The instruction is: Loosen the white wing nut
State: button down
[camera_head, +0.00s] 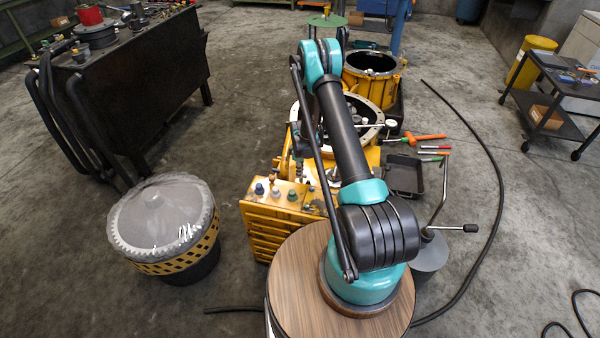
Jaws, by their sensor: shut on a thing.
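The yellow transmission housing (371,157) stands in the middle of the floor, with a pale round flange (377,113) around its dark opening. My teal and black arm rises in front of it and covers much of its middle. I cannot make out the white wing nut; it is hidden behind my arm or too small to tell. My gripper and its fingertips are also hidden behind my arm, so its hold on anything does not show. A yellow block (268,226) with several coloured caps sits at the housing's near left side.
A black drip tray (402,176) and an orange-handled tool (424,137) lie right of the housing. A grey can with a crank (430,254) stands near right. A plastic-covered drum (165,218) is at left.

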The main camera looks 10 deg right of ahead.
jog(key=shift+n, duration=0.4)
jog(key=c, duration=1.6)
grip_release()
notch_tip(320, 180, up, 12)
jog(key=shift+r, duration=0.1)
